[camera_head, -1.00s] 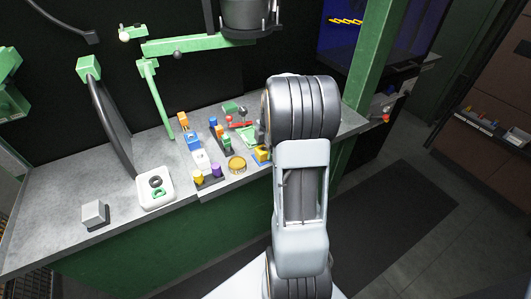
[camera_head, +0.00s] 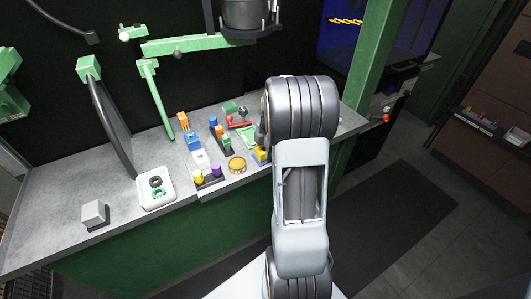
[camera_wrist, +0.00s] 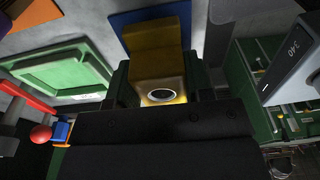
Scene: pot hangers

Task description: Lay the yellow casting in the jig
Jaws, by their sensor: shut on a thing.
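The yellow casting (camera_wrist: 157,62) is a stepped block with a round dark hole in its near face. It sits between the dark fingers of my gripper (camera_wrist: 160,84) in the wrist view, and the gripper is shut on it. A blue flat piece (camera_wrist: 150,14) shows just beyond the casting; I cannot tell whether they touch. In the head view a yellow block with blue beside it (camera_head: 262,154) shows at the left edge of my arm, which hides my gripper. I cannot tell for sure which piece is the jig.
A green rimmed tray (camera_wrist: 62,75) lies left of the casting in the wrist view, with a red ball-ended lever (camera_wrist: 41,133) nearer. Green drawers (camera_wrist: 258,85) and a grey box (camera_wrist: 297,62) stand right.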

